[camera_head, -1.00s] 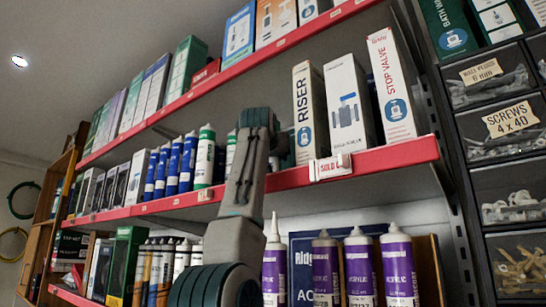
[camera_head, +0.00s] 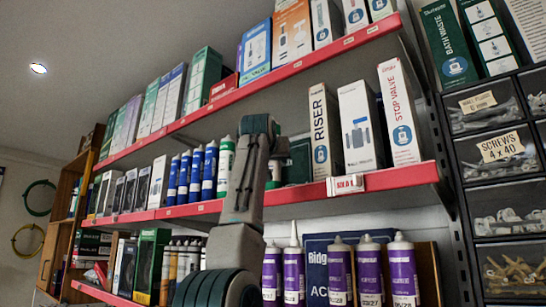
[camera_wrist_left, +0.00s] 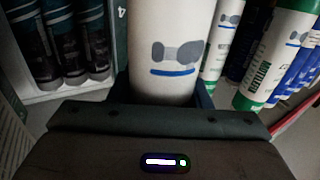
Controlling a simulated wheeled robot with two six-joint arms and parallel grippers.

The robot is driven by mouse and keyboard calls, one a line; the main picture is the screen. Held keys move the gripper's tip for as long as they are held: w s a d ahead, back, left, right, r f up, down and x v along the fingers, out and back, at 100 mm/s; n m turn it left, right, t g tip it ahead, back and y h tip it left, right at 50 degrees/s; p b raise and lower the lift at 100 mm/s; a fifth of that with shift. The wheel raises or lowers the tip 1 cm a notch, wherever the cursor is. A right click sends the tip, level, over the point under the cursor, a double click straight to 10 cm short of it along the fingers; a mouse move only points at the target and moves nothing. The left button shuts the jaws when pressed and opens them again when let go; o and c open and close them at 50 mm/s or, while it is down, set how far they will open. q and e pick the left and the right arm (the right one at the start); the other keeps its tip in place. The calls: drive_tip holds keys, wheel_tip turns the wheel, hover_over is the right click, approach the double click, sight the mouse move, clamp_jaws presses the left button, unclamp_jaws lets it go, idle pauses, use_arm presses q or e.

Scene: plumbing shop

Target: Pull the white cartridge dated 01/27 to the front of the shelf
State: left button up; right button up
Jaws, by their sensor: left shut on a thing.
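In the left wrist view, a white cartridge (camera_wrist_left: 165,45) with a grey emblem and a blue line stands between the fingers of my left gripper (camera_wrist_left: 163,92). The gripper is shut on it. No date is readable on the side that shows. In the head view, my left arm reaches up to the middle red-edged shelf (camera_head: 390,178), and its wrist hides the held cartridge and the fingers. White cartridges with green ends (camera_wrist_left: 275,60) stand to the right of the held one in the wrist view; one also shows left of my wrist in the head view (camera_head: 225,165). My right gripper is not in view.
Blue cartridges (camera_head: 196,172) and boxes fill the middle shelf's left part. A riser box (camera_head: 318,130) and two more boxes stand right of my wrist. Purple cartridges (camera_head: 340,272) stand below. The upper shelf (camera_head: 290,68) overhangs. Small-parts drawers (camera_head: 500,150) are at right.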

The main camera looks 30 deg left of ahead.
use_arm(q)
drive_tip(key=shift+w, duration=0.15)
drive_tip(key=o, duration=1.4)
drive_tip(key=shift+w, duration=0.1)
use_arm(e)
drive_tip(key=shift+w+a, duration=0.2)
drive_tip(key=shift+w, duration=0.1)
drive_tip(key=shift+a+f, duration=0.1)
use_arm(q)
drive_tip(key=b+v, duration=0.6)
drive_tip(key=v, duration=0.5)
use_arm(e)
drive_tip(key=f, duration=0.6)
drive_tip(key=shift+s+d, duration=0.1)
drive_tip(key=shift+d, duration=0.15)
use_arm(q)
drive_tip(key=shift+f, duration=0.15)
